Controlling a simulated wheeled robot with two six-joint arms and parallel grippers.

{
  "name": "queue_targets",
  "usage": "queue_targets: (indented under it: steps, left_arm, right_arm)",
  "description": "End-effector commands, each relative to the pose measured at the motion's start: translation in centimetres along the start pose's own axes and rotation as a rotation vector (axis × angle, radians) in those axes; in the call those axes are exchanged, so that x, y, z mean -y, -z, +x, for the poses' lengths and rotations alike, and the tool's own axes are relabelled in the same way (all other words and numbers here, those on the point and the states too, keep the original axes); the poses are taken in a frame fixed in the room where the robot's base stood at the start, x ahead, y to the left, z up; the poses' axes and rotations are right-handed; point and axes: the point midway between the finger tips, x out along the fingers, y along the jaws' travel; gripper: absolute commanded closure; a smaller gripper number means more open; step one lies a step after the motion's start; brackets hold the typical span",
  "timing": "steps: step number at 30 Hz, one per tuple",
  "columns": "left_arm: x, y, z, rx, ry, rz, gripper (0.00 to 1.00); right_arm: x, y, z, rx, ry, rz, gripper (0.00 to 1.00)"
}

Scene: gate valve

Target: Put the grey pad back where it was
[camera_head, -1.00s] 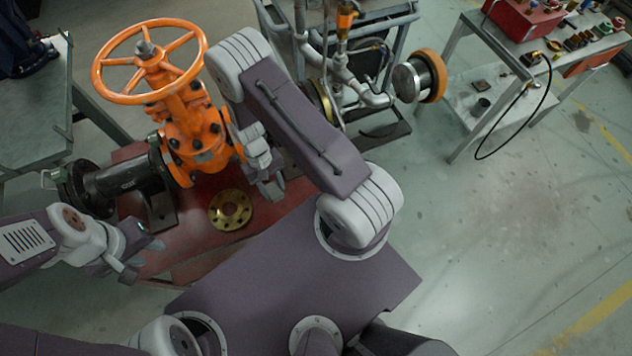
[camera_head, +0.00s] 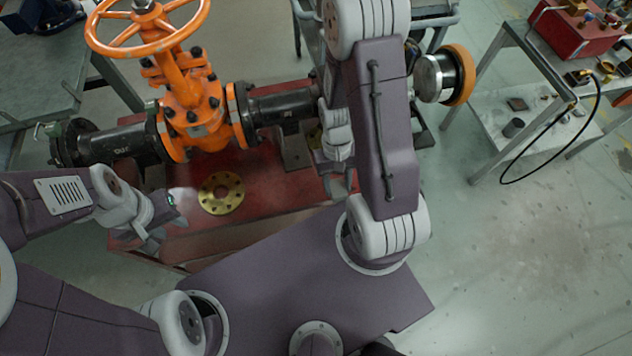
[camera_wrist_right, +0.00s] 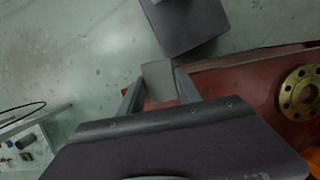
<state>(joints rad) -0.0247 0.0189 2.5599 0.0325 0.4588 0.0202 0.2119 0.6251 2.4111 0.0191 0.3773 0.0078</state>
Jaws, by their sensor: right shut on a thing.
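The grey pad (camera_wrist_right: 160,82) shows in the right wrist view as a flat square between my right fingertips. My right gripper (camera_wrist_right: 158,88) is shut on it. In the head view my right gripper (camera_head: 338,186) hangs over the right part of the red bench (camera_head: 262,190), pointing down and partly behind its own arm; the pad cannot be made out there. My left gripper (camera_head: 148,238) is at the bench's front left edge, apart from the pad; its finger gap is unclear.
An orange gate valve (camera_head: 190,110) on black pipe stands along the back of the bench. A brass flange (camera_head: 221,193) lies on the bench between my grippers. A grey cart (camera_head: 540,115) with small parts stands at the right, with open floor before it.

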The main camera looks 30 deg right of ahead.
Motion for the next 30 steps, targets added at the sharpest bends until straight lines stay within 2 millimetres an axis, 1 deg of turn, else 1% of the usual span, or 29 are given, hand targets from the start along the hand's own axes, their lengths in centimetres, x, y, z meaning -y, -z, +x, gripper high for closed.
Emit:
queue_targets:
  steps: [1,3,6,10,12,16,17,21,24,30]
  left_arm:
    - [0.0,0.0,0.3,0.000,0.000,0.000,0.64]
    - [0.0,-0.1,0.4,0.000,0.000,0.000,0.64]
    - [0.0,-0.1,0.6,0.000,0.000,0.000,0.64]
    - [0.0,-0.1,0.7,0.000,0.000,0.000,0.64]
    - [0.0,-0.1,0.7,0.000,0.000,0.000,0.64]
    - [0.0,-0.1,0.7,0.000,0.000,0.000,0.64]
    - [0.0,-0.1,0.8,0.000,0.000,0.000,0.64]
    - [0.0,-0.1,1.1,0.000,0.000,0.000,0.64]
    - [0.0,-0.1,1.1,0.000,0.000,0.000,0.64]
    - [0.0,-0.1,1.1,0.000,0.000,0.000,0.64]
  right_arm:
    - [0.7,1.5,0.7,0.002,-0.002,-0.006,0.98]
    - [1.7,3.5,1.4,0.001,-0.001,-0.005,0.98]
    - [2.9,6.1,2.3,0.001,-0.001,-0.004,0.98]
    - [4.0,8.4,3.0,0.000,0.000,-0.002,0.98]
    - [4.3,8.9,3.1,0.001,0.000,-0.001,0.98]
    - [4.4,9.1,3.3,0.002,0.000,-0.001,0.98]
    - [4.4,9.2,3.6,0.003,0.000,-0.001,0.98]
    - [4.3,9.8,6.2,0.005,-0.001,-0.001,0.98]
    - [4.3,10.1,7.0,0.002,-0.001,-0.002,0.98]
    - [4.3,10.2,7.0,0.000,0.000,-0.002,0.98]
